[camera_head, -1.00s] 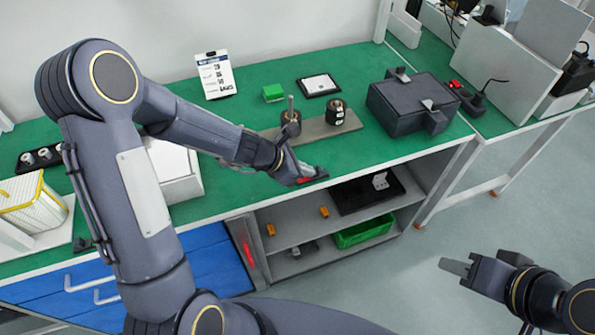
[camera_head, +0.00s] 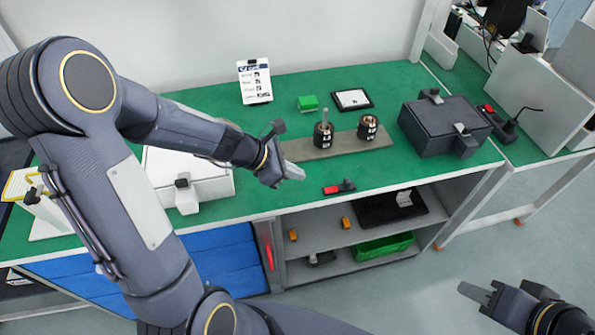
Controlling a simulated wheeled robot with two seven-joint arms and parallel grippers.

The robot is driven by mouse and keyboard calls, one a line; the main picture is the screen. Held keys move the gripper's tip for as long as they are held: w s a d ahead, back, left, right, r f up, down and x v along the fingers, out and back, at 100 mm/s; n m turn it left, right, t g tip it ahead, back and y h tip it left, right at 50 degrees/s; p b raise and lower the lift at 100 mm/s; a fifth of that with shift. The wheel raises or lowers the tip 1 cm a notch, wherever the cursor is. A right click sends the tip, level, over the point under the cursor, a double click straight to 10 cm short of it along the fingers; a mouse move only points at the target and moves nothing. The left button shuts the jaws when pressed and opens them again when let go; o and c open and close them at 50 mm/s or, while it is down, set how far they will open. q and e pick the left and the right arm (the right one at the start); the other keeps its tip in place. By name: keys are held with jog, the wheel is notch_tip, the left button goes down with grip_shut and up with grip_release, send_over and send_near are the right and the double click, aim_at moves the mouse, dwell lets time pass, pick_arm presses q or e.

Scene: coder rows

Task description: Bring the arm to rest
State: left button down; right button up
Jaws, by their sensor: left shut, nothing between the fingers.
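My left gripper (camera_head: 291,172) hangs over the front part of the green workbench (camera_head: 385,180). It is shut and empty, with its fingertips pointing right. A small red and black tool (camera_head: 340,188) lies on the bench near the front edge, to the right of the fingertips and apart from them. My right gripper (camera_head: 476,291) is at the lower right, over the floor in front of the shelves. I see its fingers nearly edge-on, so I cannot tell their gap.
A grey plate with two dark cylinders (camera_head: 323,135) stands behind the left gripper. A dark box (camera_head: 440,125) is at the right, a white box (camera_head: 185,175) behind my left arm. Open shelves (camera_head: 350,235) are below.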

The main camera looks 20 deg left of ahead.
pick_arm(q)
jog(key=s+r+m, duration=1)
jog(key=s+m, duration=0.1)
jog(key=m, duration=0.2)
jog(key=s+a+m+y, duration=0.2)
jog(key=s+m+y, duration=0.1)
jog(key=s+m, duration=0.6)
jog(key=shift+s+a+r+m+t+y, duration=0.3)
jog(key=shift+m, duration=0.2)
